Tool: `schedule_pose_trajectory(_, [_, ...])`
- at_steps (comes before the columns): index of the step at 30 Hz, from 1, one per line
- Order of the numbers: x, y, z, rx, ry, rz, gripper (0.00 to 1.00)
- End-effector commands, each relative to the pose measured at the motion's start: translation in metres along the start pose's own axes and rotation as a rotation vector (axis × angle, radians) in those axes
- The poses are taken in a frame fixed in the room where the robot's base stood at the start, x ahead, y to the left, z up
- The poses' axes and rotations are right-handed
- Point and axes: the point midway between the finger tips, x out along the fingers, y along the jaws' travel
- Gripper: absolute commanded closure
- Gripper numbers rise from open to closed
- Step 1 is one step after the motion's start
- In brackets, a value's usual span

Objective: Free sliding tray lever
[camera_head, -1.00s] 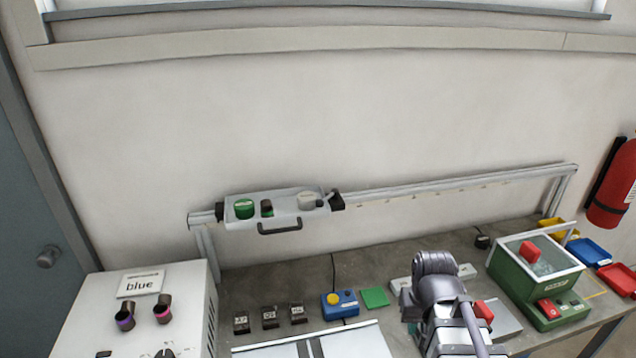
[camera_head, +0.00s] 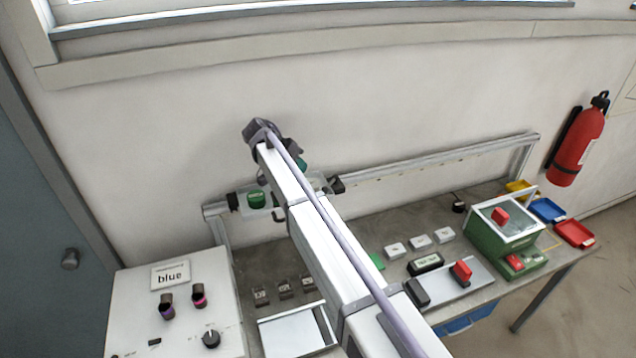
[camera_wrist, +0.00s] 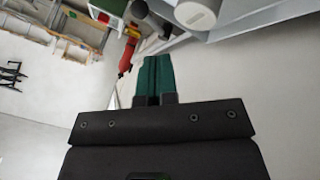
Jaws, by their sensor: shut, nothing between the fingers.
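The sliding tray (camera_head: 268,212) is a pale carriage near the left end of the wall-side rail. A green round part (camera_head: 257,199) shows on it. A black part (camera_head: 336,185) is at its right end; I cannot tell whether this is the lever. My arm hides the tray's middle and front handle. My gripper (camera_head: 301,164) is at the tray, mostly hidden behind my wrist. In the wrist view its teal fingers (camera_wrist: 155,75) are together and empty. A pale cylinder (camera_wrist: 196,12) shows above them at the top edge, apart from the fingertips.
The rail (camera_head: 440,165) runs right along the wall. A white control box (camera_head: 180,320) stands front left. Black blocks (camera_head: 284,290), a green machine (camera_head: 505,235) and a grey plate with a red part (camera_head: 461,272) are on the bench. Bins (camera_head: 575,233) are far right.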

Motion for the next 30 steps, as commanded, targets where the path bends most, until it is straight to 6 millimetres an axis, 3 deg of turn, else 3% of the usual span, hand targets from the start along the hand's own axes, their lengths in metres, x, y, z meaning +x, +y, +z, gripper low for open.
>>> schedule_pose_trajectory(8, [0.018, -0.002, 0.003, -0.002, -0.001, 0.0, 1.0])
schedule_pose_trajectory(18, [0.085, -0.003, 0.004, -0.002, -0.002, 0.0, 1.0])
schedule_pose_trajectory(21, [0.097, -0.002, 0.003, -0.002, -0.002, -0.001, 1.0])
schedule_pose_trajectory(30, [0.1, 0.0, 0.0, -0.003, -0.001, -0.002, 1.0])
